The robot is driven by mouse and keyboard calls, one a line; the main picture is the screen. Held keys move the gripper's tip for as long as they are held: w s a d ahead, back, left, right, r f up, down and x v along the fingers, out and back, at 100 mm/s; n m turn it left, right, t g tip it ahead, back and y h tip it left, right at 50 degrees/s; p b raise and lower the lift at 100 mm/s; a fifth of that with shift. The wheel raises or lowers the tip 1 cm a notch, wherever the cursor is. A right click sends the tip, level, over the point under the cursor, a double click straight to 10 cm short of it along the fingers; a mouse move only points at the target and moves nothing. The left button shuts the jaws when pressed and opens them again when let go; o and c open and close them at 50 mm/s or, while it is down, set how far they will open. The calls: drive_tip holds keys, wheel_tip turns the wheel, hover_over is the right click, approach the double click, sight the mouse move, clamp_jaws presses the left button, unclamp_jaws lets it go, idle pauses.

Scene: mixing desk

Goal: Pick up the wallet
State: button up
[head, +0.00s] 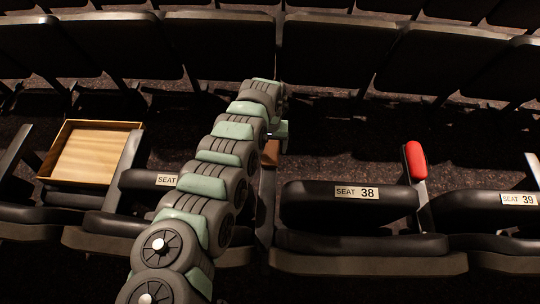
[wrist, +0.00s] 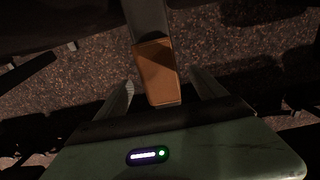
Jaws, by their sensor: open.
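A brown wallet (wrist: 156,74) lies on top of a narrow armrest between two seats. Its near end is close to my gripper's body in the wrist view. In the head view only part of the wallet (head: 271,153) shows, just right of my arm. My gripper (wrist: 161,80) is open, with one finger on each side of the wallet and a visible gap to each. In the head view my gripper (head: 279,132) is over the armrest and partly hidden by my arm. I cannot tell its exact height above the wallet.
Rows of dark seats surround the armrest, with seat 38 (head: 357,193) to the right and seat 39 (head: 518,199) beyond it. A red object (head: 415,161) sits on another armrest. An open wooden box (head: 48,160) rests at the left. Seat backs (head: 340,50) stand behind.

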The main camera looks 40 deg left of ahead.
wheel_tip(320, 180, down, 2)
drive_tip(key=shift+f+b, duration=0.1)
drive_tip(key=shift+b, duration=0.2)
drive_tip(key=shift+c, duration=0.6)
drive_tip(key=c, duration=1.4)
